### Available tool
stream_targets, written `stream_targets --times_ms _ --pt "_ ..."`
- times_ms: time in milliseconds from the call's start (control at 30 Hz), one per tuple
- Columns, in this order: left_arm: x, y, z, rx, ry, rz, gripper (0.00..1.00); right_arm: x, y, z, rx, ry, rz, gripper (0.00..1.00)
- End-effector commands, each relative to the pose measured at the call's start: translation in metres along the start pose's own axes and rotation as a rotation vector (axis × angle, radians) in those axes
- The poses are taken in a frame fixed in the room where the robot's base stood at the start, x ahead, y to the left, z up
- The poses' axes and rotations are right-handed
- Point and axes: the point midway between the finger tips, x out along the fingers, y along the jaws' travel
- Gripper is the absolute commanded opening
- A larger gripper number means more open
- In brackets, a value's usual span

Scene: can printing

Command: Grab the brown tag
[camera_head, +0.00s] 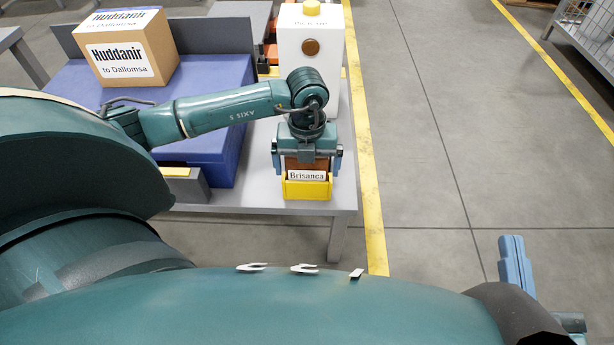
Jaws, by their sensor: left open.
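The brown tag (304,164) stands in a small yellow holder (306,188) on the grey table. The upper part of the tag is hidden by the gripper. My right gripper (515,268) shows only in part at the lower right, away from the table, and its opening cannot be made out.
A white box (325,55) with a round brown spot stands behind the left gripper. A cardboard box (165,40) labelled "Huddanir to Dallomsa" sits on a blue box (85,85) at the left. The grey table (345,185) ends just right of the holder. Open floor lies to the right.

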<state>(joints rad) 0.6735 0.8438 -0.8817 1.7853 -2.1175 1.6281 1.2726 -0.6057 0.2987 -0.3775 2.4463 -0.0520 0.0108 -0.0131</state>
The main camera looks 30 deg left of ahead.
Motion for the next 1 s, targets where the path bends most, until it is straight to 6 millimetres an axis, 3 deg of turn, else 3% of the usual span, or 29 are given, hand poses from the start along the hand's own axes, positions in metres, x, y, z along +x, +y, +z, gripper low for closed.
stream_targets --times_ms 133,633,867,1000 --pt "-0.001 0.000 0.000 0.000 0.000 0.000 0.99 0.000 0.000 -0.002 -0.001 0.002 -0.002 0.00" --pt "-0.001 0.000 0.000 0.000 0.000 0.000 0.58 -0.001 -0.001 0.001 -0.003 -0.004 -0.002 0.00" --pt "-0.003 0.000 0.001 0.000 -0.001 0.000 0.58 -0.001 -0.001 0.001 -0.003 -0.007 -0.002 0.00" --pt "-0.018 0.000 0.001 0.000 -0.003 0.000 0.58 0.001 0.000 -0.004 -0.016 -0.008 -0.002 0.00"
